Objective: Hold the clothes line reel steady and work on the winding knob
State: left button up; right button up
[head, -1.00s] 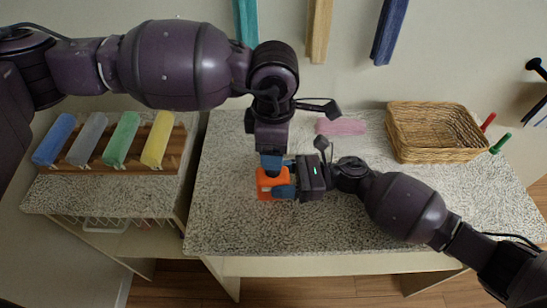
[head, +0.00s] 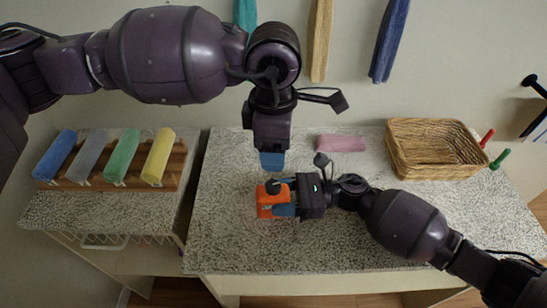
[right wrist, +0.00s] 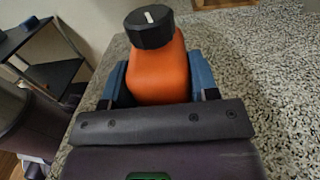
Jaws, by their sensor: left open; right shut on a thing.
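The clothes line reel is an orange block-shaped body (head: 268,204) on the speckled counter in the head view. It also shows upright in the right wrist view (right wrist: 158,75). Its winding knob (right wrist: 149,27) is black with a white mark and sits on top of the body; it also shows in the head view (head: 272,187). My right gripper (head: 284,203) comes from the right and is shut on the orange body, one blue finger on each side. My left gripper (head: 271,161) points down, open and empty, above and behind the knob, apart from it.
The speckled counter (head: 225,235) is clear around the reel. A folded pink cloth (head: 341,143) and a wicker basket (head: 434,148) are toward the back right. Rolled towels lie on a wooden rack (head: 83,183) at the left. Towels hang on the wall.

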aim_at(274, 184)
pick_arm(q)
jog(key=f+n, duration=1)
jog(key=f, duration=0.1)
jog(key=shift+w+a+f+t, duration=0.1)
jog(key=shift+w+f+t, duration=0.1)
jog(key=shift+w+t, duration=0.1)
dwell(0.6)
jog(key=c, duration=0.9)
jog(key=shift+m, duration=1.4)
jog(key=shift+c, duration=0.2)
